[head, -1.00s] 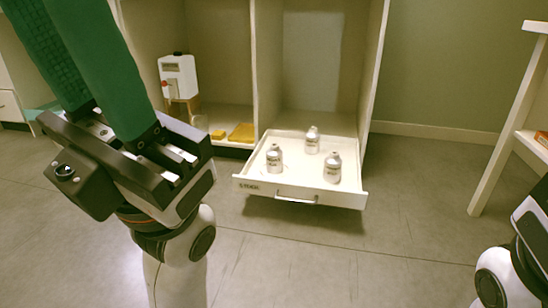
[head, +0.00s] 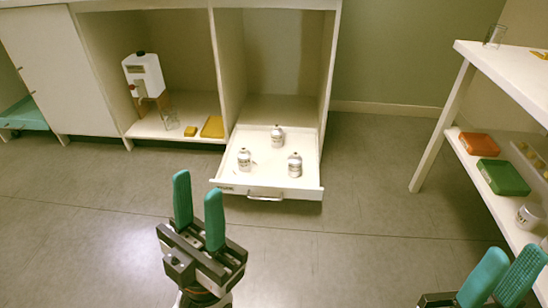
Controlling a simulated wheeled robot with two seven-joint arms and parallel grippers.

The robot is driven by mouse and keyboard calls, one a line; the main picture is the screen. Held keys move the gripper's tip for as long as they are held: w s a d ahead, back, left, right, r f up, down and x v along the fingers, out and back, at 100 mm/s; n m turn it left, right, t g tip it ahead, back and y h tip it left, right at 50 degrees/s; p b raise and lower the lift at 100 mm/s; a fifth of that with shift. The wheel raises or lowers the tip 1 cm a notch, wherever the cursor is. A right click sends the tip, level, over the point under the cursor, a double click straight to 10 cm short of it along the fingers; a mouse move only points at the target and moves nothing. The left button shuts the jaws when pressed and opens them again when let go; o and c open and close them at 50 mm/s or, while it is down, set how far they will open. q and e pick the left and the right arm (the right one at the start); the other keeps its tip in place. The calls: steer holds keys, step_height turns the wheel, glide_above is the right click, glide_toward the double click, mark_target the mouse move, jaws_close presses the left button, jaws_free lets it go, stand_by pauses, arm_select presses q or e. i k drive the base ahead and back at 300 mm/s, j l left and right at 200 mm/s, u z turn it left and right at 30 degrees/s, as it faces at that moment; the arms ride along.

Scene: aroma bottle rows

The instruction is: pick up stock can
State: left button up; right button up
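Three small white cans with grey tops stand upright in a pulled-out white drawer (head: 262,178) with a dark label on its front: a left can (head: 244,160), a back can (head: 277,137) and a right can (head: 295,165). The drawer label is too small to read clearly now. My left gripper (head: 198,182) is open and empty, its green fingers pointing up in front of the drawer, apart from the cans. My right gripper (head: 516,250) is open and empty at the lower right, beside the shelf unit; its lower part is cut off by the frame.
A white dispenser (head: 143,75) stands in the left cabinet bay, with a yellow block (head: 213,127) on the bay floor. At right, a white shelf unit (head: 467,103) holds an orange box (head: 479,144), a green box (head: 503,177) and a silver-white can (head: 529,215). Floor before the drawer is clear.

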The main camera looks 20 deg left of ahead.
mark_target(244, 156)
steer(key=i+j+z, duration=0.15)
steer(key=j+z, duration=0.2)
steer(key=i+j+z, duration=0.1)
steer(key=j+z, duration=0.75)
steer(key=j, duration=1.3)
steer(key=j+z, duration=0.2)
steer(key=j, duration=1.25)
